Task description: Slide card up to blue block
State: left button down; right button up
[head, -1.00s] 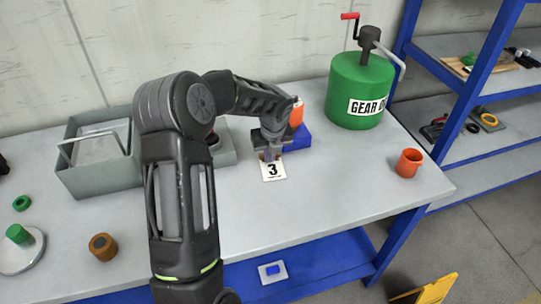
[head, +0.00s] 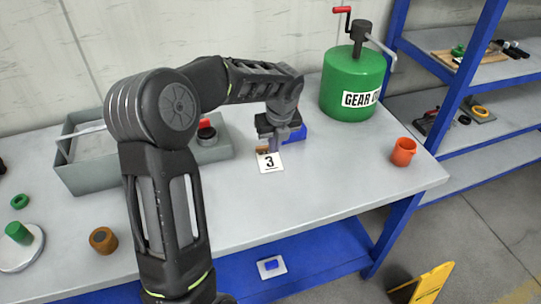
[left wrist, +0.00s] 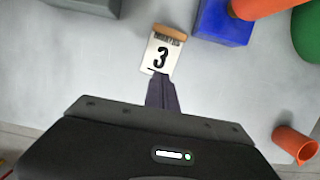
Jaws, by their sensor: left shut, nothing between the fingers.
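The card, white with a black 3 (head: 269,163), lies on the grey bench and also shows in the left wrist view (left wrist: 161,50). A brown strip (left wrist: 170,33) is at its far edge. The blue block (head: 296,133) stands behind and right of the card, with a gap between them; it is also in the left wrist view (left wrist: 222,22). My left gripper (head: 275,149) is shut and empty, pointing down at the card. In the left wrist view its fingertips (left wrist: 160,80) overlap the card's near edge; I cannot tell whether they touch. My right gripper is not in view.
An orange cup (head: 403,152) stands at the right. A green gear oil can (head: 352,84) is behind the block.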

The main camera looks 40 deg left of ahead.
pick_arm(q)
jog(key=shift+v, duration=1.65)
jog(key=shift+s, duration=0.2)
